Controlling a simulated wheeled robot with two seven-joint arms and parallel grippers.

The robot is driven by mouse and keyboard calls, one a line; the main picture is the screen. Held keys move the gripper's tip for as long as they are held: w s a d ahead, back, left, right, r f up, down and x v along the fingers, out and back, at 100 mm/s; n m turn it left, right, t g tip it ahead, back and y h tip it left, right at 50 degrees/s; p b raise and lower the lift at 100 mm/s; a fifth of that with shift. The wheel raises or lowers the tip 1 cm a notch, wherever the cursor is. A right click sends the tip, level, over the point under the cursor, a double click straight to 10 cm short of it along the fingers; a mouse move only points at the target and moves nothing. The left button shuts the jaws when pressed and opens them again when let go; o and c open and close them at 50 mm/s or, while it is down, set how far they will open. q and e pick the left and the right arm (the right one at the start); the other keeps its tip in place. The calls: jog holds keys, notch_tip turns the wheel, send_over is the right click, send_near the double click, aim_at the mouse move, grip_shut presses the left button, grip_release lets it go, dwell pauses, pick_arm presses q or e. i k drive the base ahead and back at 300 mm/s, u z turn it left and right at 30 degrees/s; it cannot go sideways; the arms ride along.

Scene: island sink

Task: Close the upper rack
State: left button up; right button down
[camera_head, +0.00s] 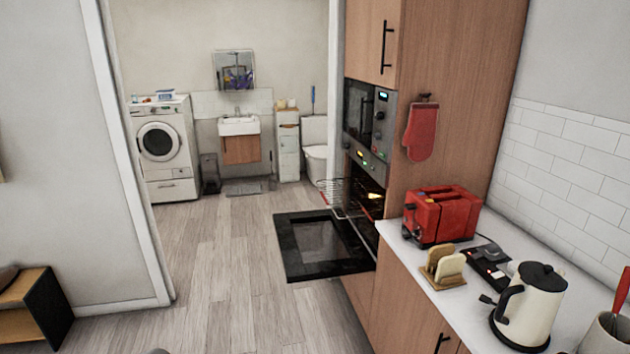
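A wire rack (337,192) sticks out of the open oven (367,188) in the tall wooden cabinet. It reaches left, above the lowered oven door. Whether a second rack lies below it is hard to tell at this size. A small yellow item (375,195) shows at the rack's right part, by the oven opening. The black oven door (300,262) hangs open, about level, with a glass pane in its middle. Neither of my grippers is in view.
The wooden floor (215,285) left of the oven door is clear. A counter on the right holds a red toaster (445,218), a bread holder (443,268) and a kettle (528,310). A red mitt (421,131) hangs on the cabinet side. A low shelf (35,305) stands at the left.

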aim_at(322, 195)
jog(key=u, duration=0.1)
jog(key=i, duration=1.35)
jog(key=u, duration=0.65)
jog(key=i, duration=1.5)
